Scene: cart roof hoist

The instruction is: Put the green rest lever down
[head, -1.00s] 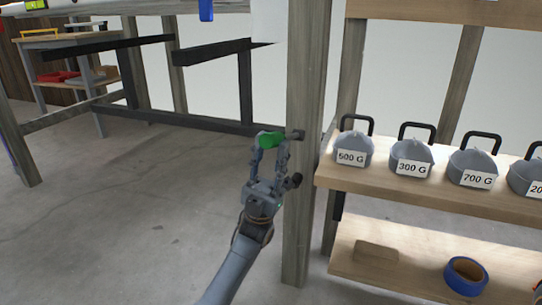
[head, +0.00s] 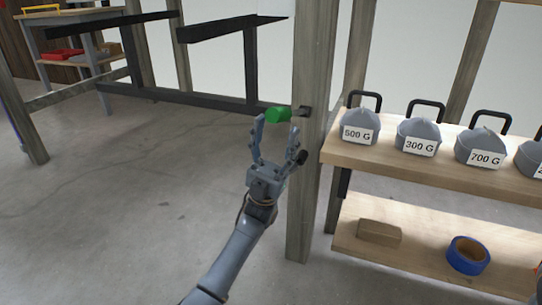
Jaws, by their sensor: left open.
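The green rest lever (head: 278,115) sticks out to the left from a dark pivot on the wooden post, roughly level. My left gripper (head: 277,130) is open just below the lever, its two fingers pointing up toward it. The fingertips look close to the lever; whether they touch it I cannot tell.
The wooden post (head: 310,180) stands right beside my gripper. A shelf (head: 440,176) on the right bears grey weights with labels, among them the 500 G weight (head: 360,127). A lower shelf (head: 420,262) holds a blue tape roll (head: 467,256) and a wooden block (head: 379,232). Open floor lies left.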

